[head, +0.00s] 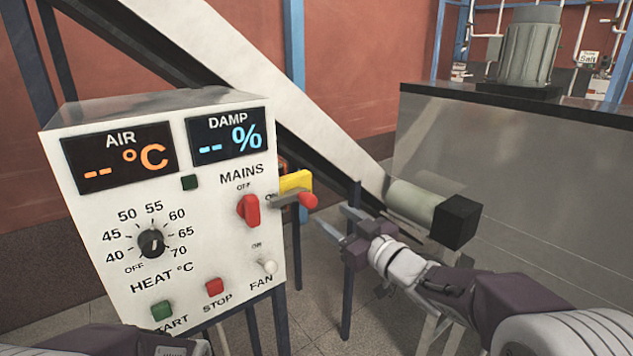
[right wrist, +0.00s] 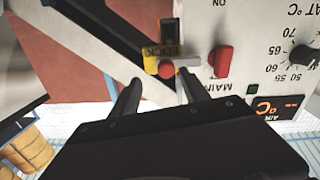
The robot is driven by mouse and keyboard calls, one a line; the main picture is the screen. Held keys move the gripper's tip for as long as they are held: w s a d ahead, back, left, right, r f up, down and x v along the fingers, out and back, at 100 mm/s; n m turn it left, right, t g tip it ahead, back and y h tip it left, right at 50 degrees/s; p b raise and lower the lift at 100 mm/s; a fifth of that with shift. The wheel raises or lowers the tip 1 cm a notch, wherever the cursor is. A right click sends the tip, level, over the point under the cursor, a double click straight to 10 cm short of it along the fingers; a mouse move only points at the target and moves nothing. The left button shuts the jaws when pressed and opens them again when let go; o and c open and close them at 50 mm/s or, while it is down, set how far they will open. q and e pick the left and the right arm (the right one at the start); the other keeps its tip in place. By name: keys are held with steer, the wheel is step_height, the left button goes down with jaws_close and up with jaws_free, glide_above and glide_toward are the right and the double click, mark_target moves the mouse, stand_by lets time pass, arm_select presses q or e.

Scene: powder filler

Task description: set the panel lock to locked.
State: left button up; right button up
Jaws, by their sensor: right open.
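The panel lock is at the right edge of the white control panel (head: 190,290). It shows a yellow plate (head: 296,181) and a grey lever (head: 287,199) that points right to a red ball knob (head: 308,200). My right gripper (head: 340,222) is open and empty, just right of and a little below the knob, apart from it. In the right wrist view the red knob (right wrist: 166,69) shows beyond and between the open fingertips (right wrist: 158,82), with a dark-lettered yellow label (right wrist: 163,50) behind it. My left gripper is not in view; only part of my left arm shows at the bottom left.
The panel also carries a red mains switch (head: 248,210), a black heat dial (head: 151,243), a white fan toggle (head: 268,267), and start and stop buttons. A blue post (head: 293,60) stands behind. A green-grey motor (head: 415,199) sits close behind my right gripper.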

mark_target(312, 204)
steer(key=p+x, duration=0.1)
steer(key=x, duration=0.1)
steer(key=p+x, duration=0.1)
steer(key=x, duration=0.2)
steer(key=a+r+x, duration=0.1)
steer(key=x, duration=0.1)
steer(key=shift+a+p, duration=0.2)
steer(key=shift+p, duration=0.2)
steer(key=shift+a, duration=0.3)
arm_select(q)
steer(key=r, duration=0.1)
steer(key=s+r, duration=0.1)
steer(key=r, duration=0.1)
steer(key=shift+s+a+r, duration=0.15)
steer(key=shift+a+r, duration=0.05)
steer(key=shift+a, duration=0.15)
arm_select(e)
steer(key=shift+w, duration=0.1)
steer(key=shift+d, duration=0.1)
